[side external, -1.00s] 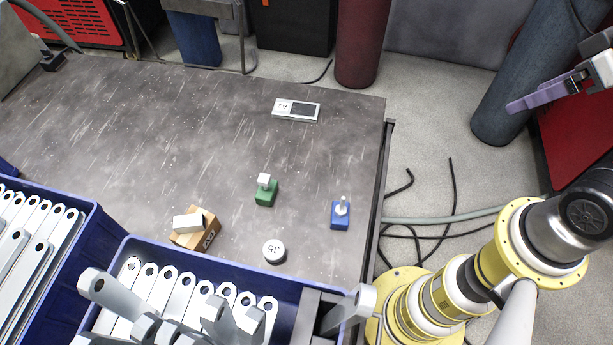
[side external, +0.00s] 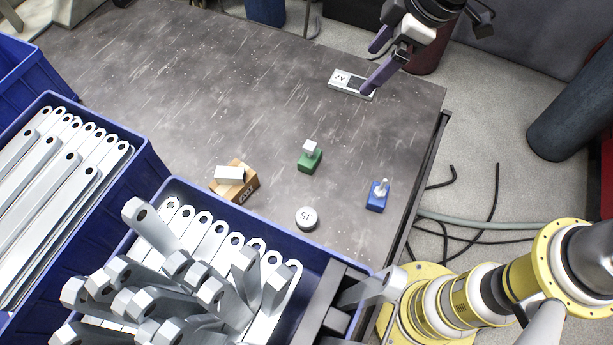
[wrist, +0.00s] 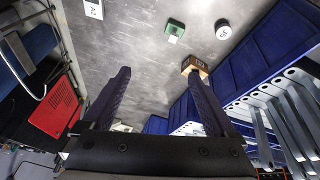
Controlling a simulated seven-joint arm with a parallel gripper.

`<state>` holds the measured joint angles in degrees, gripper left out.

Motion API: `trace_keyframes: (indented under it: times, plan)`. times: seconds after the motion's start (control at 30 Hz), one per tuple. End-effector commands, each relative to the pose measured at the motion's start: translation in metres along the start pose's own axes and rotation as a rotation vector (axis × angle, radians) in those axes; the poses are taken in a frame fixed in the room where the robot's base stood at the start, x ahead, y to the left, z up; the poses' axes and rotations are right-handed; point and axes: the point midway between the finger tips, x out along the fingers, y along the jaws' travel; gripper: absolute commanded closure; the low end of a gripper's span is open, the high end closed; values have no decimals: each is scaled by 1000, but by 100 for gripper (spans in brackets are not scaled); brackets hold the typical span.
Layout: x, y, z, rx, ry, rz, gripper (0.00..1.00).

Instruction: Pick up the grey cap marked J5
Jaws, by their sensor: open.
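The grey cap marked J5 (side external: 306,217) is a short round piece standing on the dark table, in front of the green block and close to the blue crate. It also shows at the top of the wrist view (wrist: 223,30). My gripper (side external: 368,70) is over the far right of the table, by the flat plate marked A2, well away from the cap. In the wrist view its two purple fingers (wrist: 158,73) are spread apart with nothing between them.
A green block (side external: 310,161) and a blue block (side external: 377,196) stand near the cap. A brown block (side external: 243,188) with a pale piece on it is left. The A2 plate (side external: 341,78) lies at the back. A blue crate (side external: 172,181) of brackets borders the front.

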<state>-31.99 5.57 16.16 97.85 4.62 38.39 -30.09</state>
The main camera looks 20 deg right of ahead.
Motion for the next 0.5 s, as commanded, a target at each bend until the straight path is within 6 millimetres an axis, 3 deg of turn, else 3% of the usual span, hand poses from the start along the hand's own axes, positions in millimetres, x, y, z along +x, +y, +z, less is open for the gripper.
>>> trace_keyframes:
  times: [0.03,0.2,0.33,0.4,0.5]
  plan:
    - [31,-23,-12,-57,-30,-39,8]
    - [111,-96,-25,-202,-120,-136,8]
    - [149,-143,-13,-280,-191,-188,8]
    - [160,-161,-6,-309,-219,-205,8]
    - [164,-172,-4,-328,-225,-212,8]
